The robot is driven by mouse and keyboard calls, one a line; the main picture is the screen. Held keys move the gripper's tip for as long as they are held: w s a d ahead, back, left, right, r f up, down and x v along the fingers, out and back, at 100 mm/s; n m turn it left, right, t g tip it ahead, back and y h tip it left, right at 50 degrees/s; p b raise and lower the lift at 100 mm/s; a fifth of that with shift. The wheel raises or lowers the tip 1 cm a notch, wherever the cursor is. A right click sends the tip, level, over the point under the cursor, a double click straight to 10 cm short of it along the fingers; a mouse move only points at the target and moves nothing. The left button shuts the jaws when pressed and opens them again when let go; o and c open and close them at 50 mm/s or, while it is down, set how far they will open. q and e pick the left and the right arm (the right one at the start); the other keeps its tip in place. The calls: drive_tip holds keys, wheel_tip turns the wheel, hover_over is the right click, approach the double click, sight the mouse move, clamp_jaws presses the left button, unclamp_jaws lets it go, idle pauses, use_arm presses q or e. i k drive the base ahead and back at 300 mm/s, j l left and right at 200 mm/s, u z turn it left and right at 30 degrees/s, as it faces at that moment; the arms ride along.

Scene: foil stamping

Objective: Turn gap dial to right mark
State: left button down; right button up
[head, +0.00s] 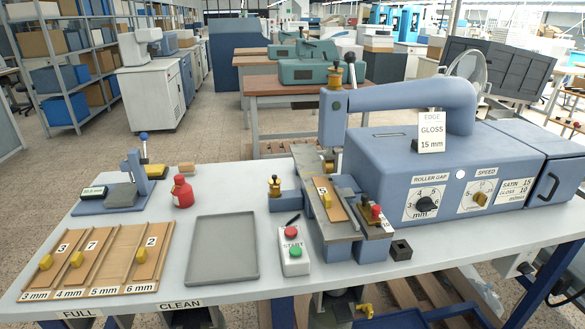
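The roller gap dial (426,204) is a black knob on a white plate marked in mm, on the front of the blue machine (380,160). A card (431,133) on the machine reads EDGE GLOSS 15 mm. Neither of my grippers is in view.
A wooden rack (22,296) marked 3 mm to 6 mm holds boards numbered 3, 7 and 2 at the left. A grey tray (222,276) is empty. A START button box (293,252), red bottle (182,192) and blue gauge stand (140,185) stand on the table. A small black block (401,250) lies below the dials.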

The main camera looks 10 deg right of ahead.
sight(425, 204)
drive_tip(key=z, duration=1.35)
